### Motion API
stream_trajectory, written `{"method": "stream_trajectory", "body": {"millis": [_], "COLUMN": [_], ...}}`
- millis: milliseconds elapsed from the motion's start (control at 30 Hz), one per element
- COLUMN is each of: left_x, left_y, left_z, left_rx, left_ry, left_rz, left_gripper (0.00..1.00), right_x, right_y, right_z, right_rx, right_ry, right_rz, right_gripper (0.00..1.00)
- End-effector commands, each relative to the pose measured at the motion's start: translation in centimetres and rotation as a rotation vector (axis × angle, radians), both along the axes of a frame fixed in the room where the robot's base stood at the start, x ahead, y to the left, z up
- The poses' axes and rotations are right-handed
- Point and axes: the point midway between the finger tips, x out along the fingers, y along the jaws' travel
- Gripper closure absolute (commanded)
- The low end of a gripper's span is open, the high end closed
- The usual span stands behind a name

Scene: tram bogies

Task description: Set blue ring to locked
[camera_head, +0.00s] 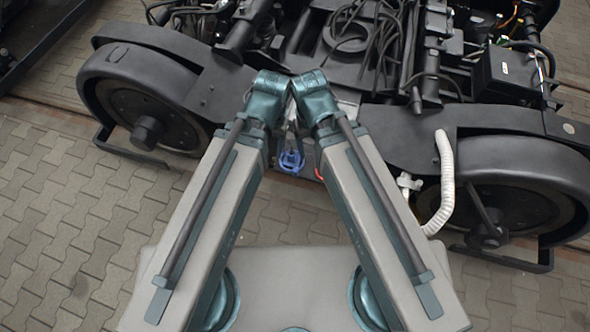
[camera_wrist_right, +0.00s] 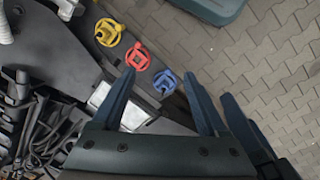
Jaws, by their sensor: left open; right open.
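The blue ring (camera_head: 291,161) hangs at the near edge of the bogie frame in the head view, partly behind my folded arms. In the right wrist view the blue ring (camera_wrist_right: 165,83) lies on the dark bar, with a knob-like middle. My right gripper (camera_wrist_right: 159,73) is open. Its two fingers appear either side of the blue ring in that picture; I cannot tell the distance. A dark finger-like part right of it seems to be my left gripper (camera_wrist_right: 240,122). The left gripper is mostly hidden in the head view. Whether the ring is locked cannot be told.
A red ring (camera_wrist_right: 137,56) and a yellow ring (camera_wrist_right: 108,32) sit in line beside the blue one. Bogie wheels (camera_head: 140,100) stand at both sides, and a white corrugated hose (camera_head: 446,185) hangs at right. Cables crowd the bogie's top. Paving (camera_head: 60,220) is clear at left.

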Motion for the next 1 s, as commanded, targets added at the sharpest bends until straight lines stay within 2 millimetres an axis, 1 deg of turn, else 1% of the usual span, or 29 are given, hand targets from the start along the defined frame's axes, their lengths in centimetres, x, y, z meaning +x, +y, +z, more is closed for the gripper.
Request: {"method": "stream_trajectory", "body": {"millis": [167,200,267,300,333,367,467,500,600,700,867,1000], "left_x": [0.0,0.0,0.0,0.0,0.0,0.0,0.0,0.0,0.0,0.0,0.0,0.0], "left_y": [0.0,0.0,0.0,0.0,0.0,0.0,0.0,0.0,0.0,0.0,0.0,0.0], "left_z": [0.0,0.0,-0.2,-0.6,-1.0,-1.7,-4.6,-6.0,-9.4,-11.8,-14.7,-16.9], "left_rx": [0.000,0.000,0.000,0.000,0.000,0.000,0.000,0.000,0.000,0.000,0.000,0.000], "left_ry": [0.000,0.000,0.000,0.000,0.000,0.000,0.000,0.000,0.000,0.000,0.000,0.000], "left_rz": [0.000,0.000,0.000,0.000,0.000,0.000,0.000,0.000,0.000,-0.001,-0.001,-0.001], "left_gripper": [0.40,0.40,0.40,0.40,0.40,0.40,0.40,0.40,0.40,0.40,0.40,0.40], "right_x": [0.0,0.0,0.0,0.1,0.3,0.4,1.3,1.7,2.9,3.9,5.1,6.5], "right_y": [0.0,0.0,0.0,-0.2,-0.3,-0.5,-1.8,-2.5,-4.3,-5.7,-7.0,-7.2], "right_z": [0.0,0.0,-0.2,-0.6,-1.0,-1.7,-4.7,-6.1,-9.5,-11.9,-14.8,-17.0], "right_rx": [0.000,0.000,0.000,0.002,0.004,0.007,0.023,0.030,0.051,0.069,0.088,0.104], "right_ry": [0.000,0.000,0.000,-0.002,-0.003,-0.005,-0.015,-0.022,-0.040,-0.057,-0.076,-0.087], "right_rz": [0.000,0.000,-0.002,-0.006,-0.011,-0.019,-0.059,-0.081,-0.139,-0.188,-0.251,-0.310], "right_gripper": [0.23,0.25,0.36,0.40,0.40,0.40,0.40,0.40,0.40,0.40,0.40,0.40]}}
